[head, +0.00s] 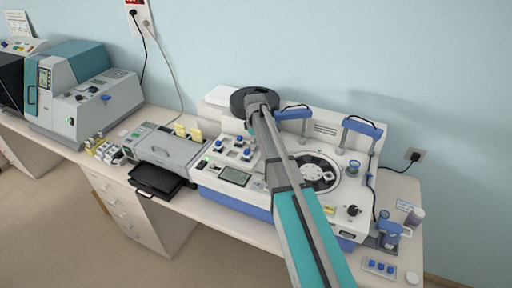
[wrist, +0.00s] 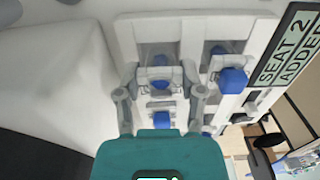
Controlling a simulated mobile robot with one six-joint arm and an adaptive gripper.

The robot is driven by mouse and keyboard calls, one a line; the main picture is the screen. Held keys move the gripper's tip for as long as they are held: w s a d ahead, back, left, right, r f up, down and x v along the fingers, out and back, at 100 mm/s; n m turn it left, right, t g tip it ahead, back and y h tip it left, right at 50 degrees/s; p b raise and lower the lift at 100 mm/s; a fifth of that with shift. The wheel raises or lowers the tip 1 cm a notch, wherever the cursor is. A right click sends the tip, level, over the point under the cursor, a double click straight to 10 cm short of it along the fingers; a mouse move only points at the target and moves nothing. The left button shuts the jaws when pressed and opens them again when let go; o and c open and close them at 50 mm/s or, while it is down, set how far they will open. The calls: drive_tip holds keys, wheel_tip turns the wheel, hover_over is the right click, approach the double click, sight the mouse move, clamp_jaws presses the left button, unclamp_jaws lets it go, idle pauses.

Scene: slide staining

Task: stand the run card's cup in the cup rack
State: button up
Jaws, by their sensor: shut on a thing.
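In the wrist view my gripper (wrist: 161,82) is shut on a blue-topped cup (wrist: 160,77), with one finger on each side of it. The held cup is at the white cup rack (wrist: 132,42); I cannot tell whether it is fully seated. Other blue-topped cups stand in the rack, one to the right (wrist: 233,80) and one nearer my palm (wrist: 161,118). In the head view the rack (head: 226,152) is on the left part of the white machine, and my arm hides the gripper's fingers. I cannot read a run card.
In the head view the machine (head: 262,197) has a round dark carousel (head: 317,172) right of the rack. A grey device with a black tray (head: 158,180) stands to the left. Blue items (head: 378,266) lie front right.

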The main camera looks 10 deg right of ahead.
drive_tip(key=shift+f+b, duration=0.5)
drive_tip(key=shift+f, duration=0.2)
drive_tip(key=o, duration=1)
drive_tip(key=shift+c, duration=0.2)
drive_tip(key=shift+r, duration=0.15)
wheel_tip(320, 180, up, 13)
drive_tip(key=p, duration=1.3)
drive_tip(key=shift+f, duration=0.2)
drive_tip(key=shift+s, duration=0.1)
drive_tip(key=s+m, duration=1)
drive_tip(key=s, duration=1.8)
drive_tip(key=shift+s+m, duration=0.3)
drive_tip(key=shift+m, duration=0.1)
drive_tip(key=shift+a, duration=0.1)
